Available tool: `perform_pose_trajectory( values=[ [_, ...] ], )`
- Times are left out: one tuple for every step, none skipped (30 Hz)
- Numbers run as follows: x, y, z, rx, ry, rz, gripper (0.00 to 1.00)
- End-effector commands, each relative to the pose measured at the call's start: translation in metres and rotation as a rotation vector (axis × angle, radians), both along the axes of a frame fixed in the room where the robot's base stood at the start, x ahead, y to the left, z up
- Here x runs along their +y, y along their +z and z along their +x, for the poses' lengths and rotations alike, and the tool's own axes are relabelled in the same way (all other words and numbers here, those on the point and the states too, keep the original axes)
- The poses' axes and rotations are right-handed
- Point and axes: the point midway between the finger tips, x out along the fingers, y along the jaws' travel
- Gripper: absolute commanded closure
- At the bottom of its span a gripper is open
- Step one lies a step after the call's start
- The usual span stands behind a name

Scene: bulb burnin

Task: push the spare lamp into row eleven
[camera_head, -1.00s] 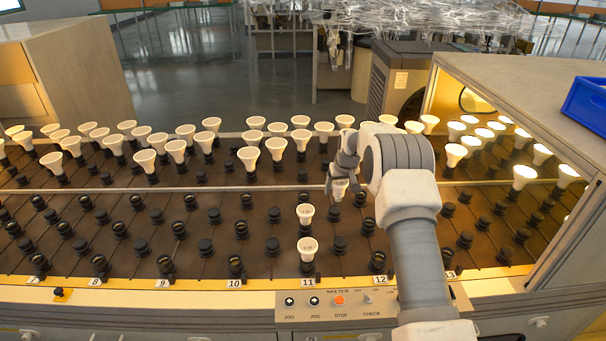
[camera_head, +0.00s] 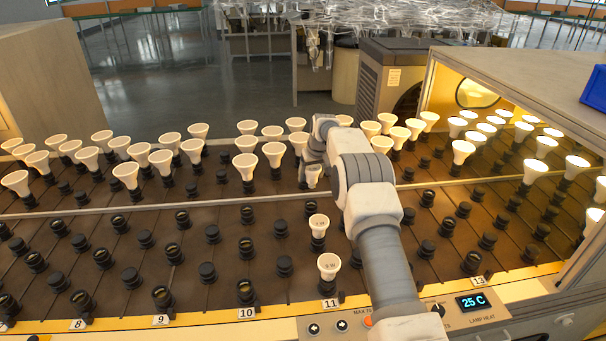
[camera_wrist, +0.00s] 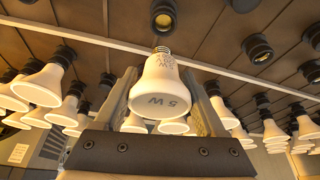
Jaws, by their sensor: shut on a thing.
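My gripper (camera_head: 312,168) is shut on a white cone-shaped spare lamp (camera_wrist: 160,88) marked 5 W. In the wrist view the lamp's threaded base points towards a dark empty socket (camera_wrist: 164,17), with a gap between them in the picture. In the head view the held lamp (camera_head: 313,177) is small and partly hidden by my fingers. It is roughly in line with row eleven, beyond the two white lamps (camera_head: 319,226) (camera_head: 329,264) seated there near the front. The row's label 11 (camera_head: 330,303) is on the yellow front edge.
Rows of unlit lamps (camera_head: 126,172) stand at the back left. Lit lamps (camera_head: 537,170) stand under the hood at the right. Many dark sockets (camera_head: 207,272) are empty. A blue crate (camera_head: 596,88) sits at the upper right.

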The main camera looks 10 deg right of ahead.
Motion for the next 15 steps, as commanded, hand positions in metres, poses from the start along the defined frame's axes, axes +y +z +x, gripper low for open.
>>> perform_pose_trajectory(
  values=[
    [0.0, -0.001, 0.0, -0.001, 0.0, -0.001, 0.93],
    [0.0, -0.002, 0.0, -0.001, 0.0, -0.001, 0.93],
    [0.0, -0.003, 0.0, -0.001, 0.0, -0.001, 0.93],
    [0.0, -0.004, 0.0, -0.001, 0.0, -0.001, 0.93],
    [0.0, -0.005, 0.0, -0.001, 0.0, -0.001, 0.93],
    [0.0, -0.008, 0.0, -0.001, 0.0, -0.001, 0.93],
    [0.0, -0.009, 0.0, -0.001, 0.0, -0.001, 0.93],
    [0.0, -0.012, 0.0, -0.001, 0.0, -0.001, 0.93],
    [0.0, -0.015, 0.0, -0.001, 0.0, -0.001, 0.93],
    [0.0, -0.018, 0.0, -0.001, 0.0, -0.001, 0.93],
    [0.0, -0.021, 0.0, -0.001, 0.0, -0.001, 0.93],
    [0.0, -0.025, 0.0, -0.001, 0.0, -0.001, 0.93],
    [0.0, -0.028, 0.0, -0.001, 0.0, -0.001, 0.93],
    [0.0, -0.031, 0.0, -0.001, 0.0, -0.001, 0.93],
    [0.0, -0.035, 0.0, -0.001, 0.0, -0.001, 0.93]
  ],
)
